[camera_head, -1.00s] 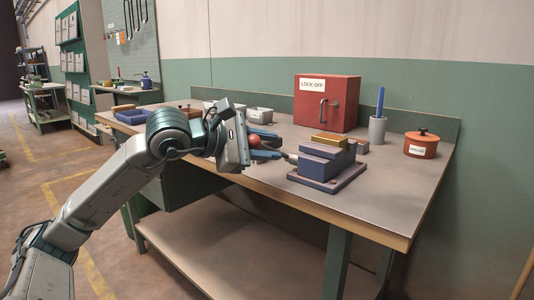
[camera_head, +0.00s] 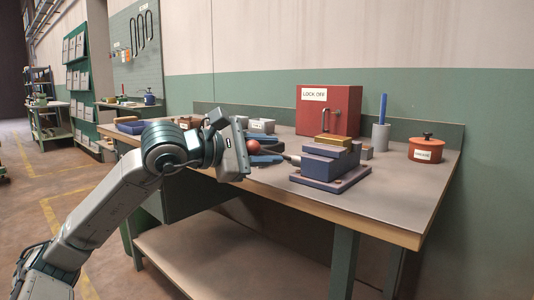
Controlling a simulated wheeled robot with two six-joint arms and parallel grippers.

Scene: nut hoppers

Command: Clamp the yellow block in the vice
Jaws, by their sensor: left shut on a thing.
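The vice (camera_head: 321,171) is a blue-purple block on a flat base with bolt holes, on the workbench right of centre. The yellow block (camera_head: 333,139) shows at the top of the vice, behind its front jaw; I cannot tell whether the jaws touch it. A rod (camera_head: 290,158) sticks out of the vice's left side toward my left gripper (camera_head: 264,148). A red ball knob (camera_head: 253,147) sits between that gripper's blue fingers, which are shut on it. The join between rod and knob is hidden by the fingers. My right gripper is out of view.
A red LOCK OFF box (camera_head: 328,108) stands behind the vice. A grey cup (camera_head: 380,137) with a blue stick and a red lidded pot (camera_head: 426,149) are to its right. Small bins (camera_head: 262,126) stand behind my gripper. The bench's front right (camera_head: 390,205) is clear.

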